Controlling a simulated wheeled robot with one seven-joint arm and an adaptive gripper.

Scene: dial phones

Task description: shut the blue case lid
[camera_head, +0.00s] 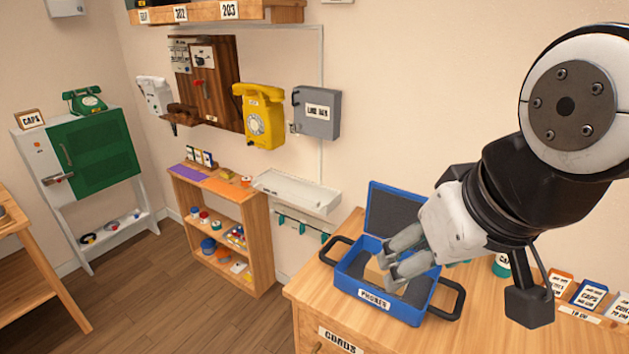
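The blue case (347,275) sits on the wooden cabinet top at the lower right, with a "PHONES" label on its front and black handles at its sides. Its lid (394,212) stands raised at the back, with a dark grey lining. A tan block (374,272) shows inside the case, partly hidden by my gripper. My gripper (388,264) reaches in from the right, its grey fingers over the case's opening and apart from each other. The fingers hide part of the interior and the right part of the lid. I cannot tell whether they touch the block.
The wooden cabinet (312,292) has cards (590,295) and a small green-and-white item (501,265) to the right of the case. A white wall tray (297,193) and a low shelf (222,185) stand left. A yellow phone (260,115) and grey box (317,112) hang on the wall.

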